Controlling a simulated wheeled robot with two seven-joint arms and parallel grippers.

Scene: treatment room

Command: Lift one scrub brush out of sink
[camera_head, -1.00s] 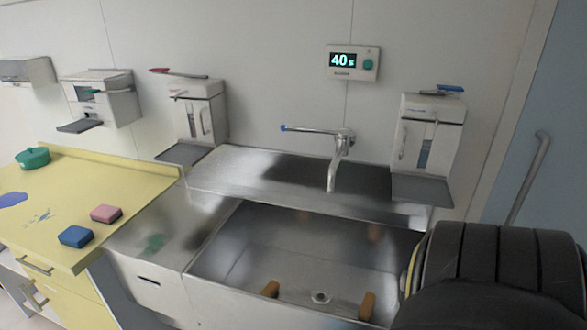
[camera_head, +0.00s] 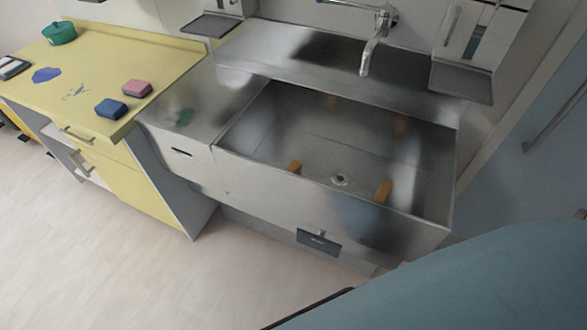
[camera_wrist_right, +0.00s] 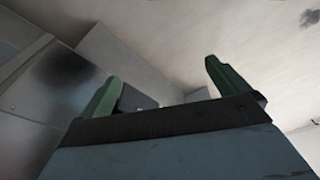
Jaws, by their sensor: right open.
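The steel sink (camera_head: 437,205) stands in the middle of the head view. Two orange-brown scrub brushes lie low in its basin near the front wall: the left brush (camera_head: 295,167) and the right brush (camera_head: 383,191), on either side of the drain. Their lower parts are partly hidden by the front rim. My right gripper (camera_wrist_right: 163,85) shows in the right wrist view with its two green fingers apart and nothing between them. It is away from the brushes. My left gripper is not in view.
A faucet (camera_head: 373,50) hangs over the sink's back ledge. A dispenser tray (camera_head: 461,82) juts out at the right. The floor in front is clear.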

